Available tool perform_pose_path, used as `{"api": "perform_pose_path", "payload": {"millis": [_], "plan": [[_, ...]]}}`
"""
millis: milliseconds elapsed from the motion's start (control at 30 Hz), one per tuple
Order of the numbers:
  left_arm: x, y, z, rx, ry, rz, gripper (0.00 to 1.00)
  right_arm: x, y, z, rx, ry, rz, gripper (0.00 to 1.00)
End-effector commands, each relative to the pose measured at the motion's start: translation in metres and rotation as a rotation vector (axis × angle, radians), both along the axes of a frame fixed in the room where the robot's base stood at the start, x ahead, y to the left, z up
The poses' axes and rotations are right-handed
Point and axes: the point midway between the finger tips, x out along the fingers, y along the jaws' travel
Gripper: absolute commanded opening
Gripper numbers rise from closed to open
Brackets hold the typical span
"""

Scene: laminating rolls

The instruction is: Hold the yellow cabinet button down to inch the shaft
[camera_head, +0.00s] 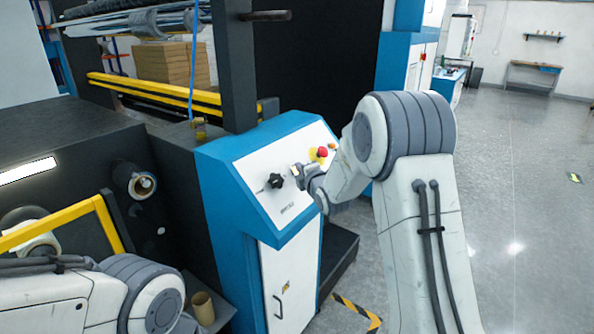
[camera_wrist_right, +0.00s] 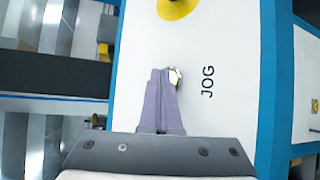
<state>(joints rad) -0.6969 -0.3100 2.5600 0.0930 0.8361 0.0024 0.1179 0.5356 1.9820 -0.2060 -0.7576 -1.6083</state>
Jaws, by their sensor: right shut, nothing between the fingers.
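The blue cabinet (camera_head: 225,185) has a sloped white control panel (camera_head: 255,165). My right gripper (camera_head: 298,172) is at this panel, between the black star knob and the red button. In the right wrist view my gripper (camera_wrist_right: 162,72) is shut and empty, with its tips at a small button (camera_wrist_right: 176,77) beside the JOG label. The fingers hide most of that button; a pale rim and a little yellow-brown show. I cannot tell whether the tips touch it or press it in. My left arm shows at the lower left, its gripper out of view.
A red button (camera_head: 322,152) on a yellow disc (camera_wrist_right: 178,6) sits close to the right gripper. The black star knob (camera_head: 276,181) stands out from the panel on the other side. A yellow rail (camera_head: 60,225) and dark machine housing are at the left.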

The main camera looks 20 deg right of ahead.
Motion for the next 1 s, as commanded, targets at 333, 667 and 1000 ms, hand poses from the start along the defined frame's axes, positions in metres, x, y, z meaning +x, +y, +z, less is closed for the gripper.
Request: {"api": "perform_pose_path", "payload": {"millis": [333,667,1000], "plan": [[0.0,0.0,0.0,0.0,0.0,0.0,0.5,0.0,0.0,0.0,0.0,0.001,0.001,0.0],[0.0,0.0,0.0,0.0,0.0,0.0,0.5,-0.008,-0.007,0.01,0.0,0.001,-0.001,0.0],[0.0,0.0,0.0,0.0,0.0,0.0,0.5,-0.009,-0.007,0.012,0.0,0.0,0.0,0.0]]}}
